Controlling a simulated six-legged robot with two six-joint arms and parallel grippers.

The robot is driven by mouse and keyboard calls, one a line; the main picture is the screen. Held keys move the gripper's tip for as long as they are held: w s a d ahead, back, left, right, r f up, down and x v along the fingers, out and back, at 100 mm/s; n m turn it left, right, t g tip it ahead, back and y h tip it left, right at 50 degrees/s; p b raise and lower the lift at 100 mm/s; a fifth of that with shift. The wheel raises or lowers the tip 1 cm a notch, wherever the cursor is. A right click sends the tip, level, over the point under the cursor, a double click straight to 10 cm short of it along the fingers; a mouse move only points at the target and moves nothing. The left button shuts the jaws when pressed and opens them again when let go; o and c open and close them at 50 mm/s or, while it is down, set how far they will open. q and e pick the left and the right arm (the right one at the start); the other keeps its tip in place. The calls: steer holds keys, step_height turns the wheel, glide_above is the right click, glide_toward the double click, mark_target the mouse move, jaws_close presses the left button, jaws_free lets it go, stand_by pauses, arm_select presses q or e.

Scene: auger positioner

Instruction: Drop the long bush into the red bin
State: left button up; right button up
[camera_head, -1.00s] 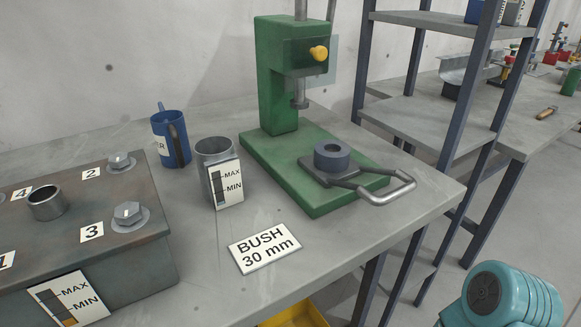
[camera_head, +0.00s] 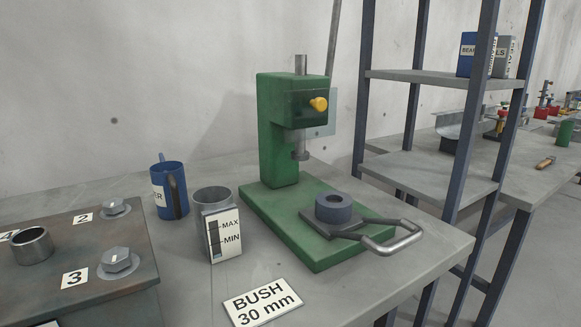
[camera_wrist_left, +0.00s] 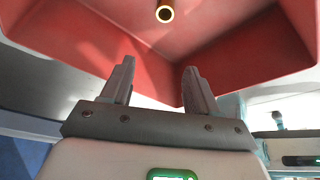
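In the left wrist view my left gripper (camera_wrist_left: 157,90) is open, its two fingers apart with nothing between them. Beyond the fingertips is the inside of the red bin (camera_wrist_left: 80,45). A small tube-shaped piece (camera_wrist_left: 165,13), with a bright yellowish ring end and a dark bore, shows against the red wall at the top of that view. It looks like the bush, seen nearly end-on and clear of the fingers; I cannot tell its length or whether it is at rest. The head view shows neither gripper nor the red bin.
A grey gauge cup (camera_head: 213,205), blue mug (camera_head: 169,190) and BUSH 30 mm card (camera_head: 262,302) are nearby. A steel ring (camera_head: 32,245) sits on the bolted box.

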arm_select(q)
steer(key=p+v, duration=0.4)
steer(key=v, duration=1.2)
steer(key=shift+r, duration=0.15)
